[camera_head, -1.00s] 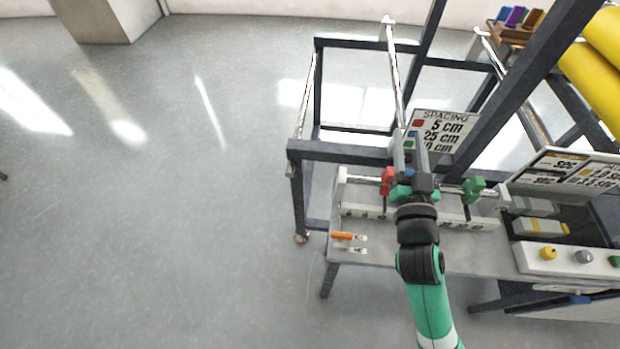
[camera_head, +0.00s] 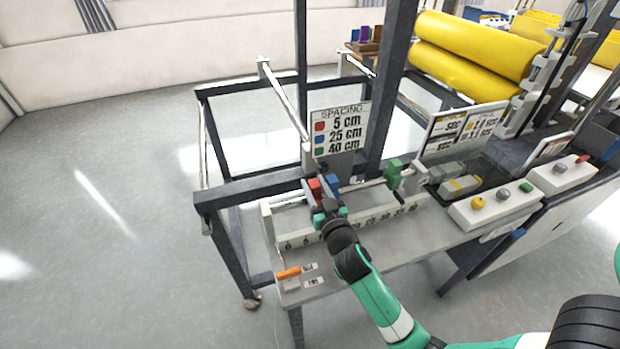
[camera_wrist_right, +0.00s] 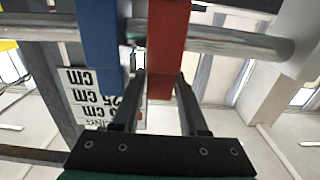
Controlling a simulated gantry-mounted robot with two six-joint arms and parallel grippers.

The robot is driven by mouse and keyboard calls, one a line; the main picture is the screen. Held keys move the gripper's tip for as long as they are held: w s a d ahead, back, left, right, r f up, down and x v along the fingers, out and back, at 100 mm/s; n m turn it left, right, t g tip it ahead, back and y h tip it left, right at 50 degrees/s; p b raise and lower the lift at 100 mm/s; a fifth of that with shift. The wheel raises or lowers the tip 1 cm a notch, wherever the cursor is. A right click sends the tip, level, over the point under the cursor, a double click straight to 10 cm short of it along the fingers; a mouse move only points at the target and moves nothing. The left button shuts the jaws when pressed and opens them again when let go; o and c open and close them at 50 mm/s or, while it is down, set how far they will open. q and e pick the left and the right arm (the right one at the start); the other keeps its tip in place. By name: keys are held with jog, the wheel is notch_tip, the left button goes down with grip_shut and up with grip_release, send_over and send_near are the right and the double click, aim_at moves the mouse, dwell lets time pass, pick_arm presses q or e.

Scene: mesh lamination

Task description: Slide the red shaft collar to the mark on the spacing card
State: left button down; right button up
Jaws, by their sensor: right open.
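The red shaft collar (camera_head: 315,190) sits on the metal rod near its left end, close beside the blue collar (camera_head: 333,184). The green collar (camera_head: 393,173) is farther right on the rod. The spacing card (camera_head: 339,128) stands behind and shows red 5 cm, blue 25 cm, green 40 cm. My right gripper (camera_head: 322,203) is open at the red collar. In the right wrist view, the open fingers (camera_wrist_right: 160,80) flank the lower part of the red collar (camera_wrist_right: 168,45), with the blue collar (camera_wrist_right: 98,45) just left. My left gripper is out of view.
A numbered white scale (camera_head: 350,228) runs in front of the rod. An orange-handled switch (camera_head: 288,273) is at the bench's front left. A button box (camera_head: 497,205) and yellow rolls (camera_head: 470,70) stand to the right. Dark frame posts rise behind the card.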

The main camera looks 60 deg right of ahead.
jog(key=x, duration=0.3)
jog(key=shift+w+d, duration=0.1)
jog(key=shift+d, duration=0.05)
grip_shut()
dwell(1.3)
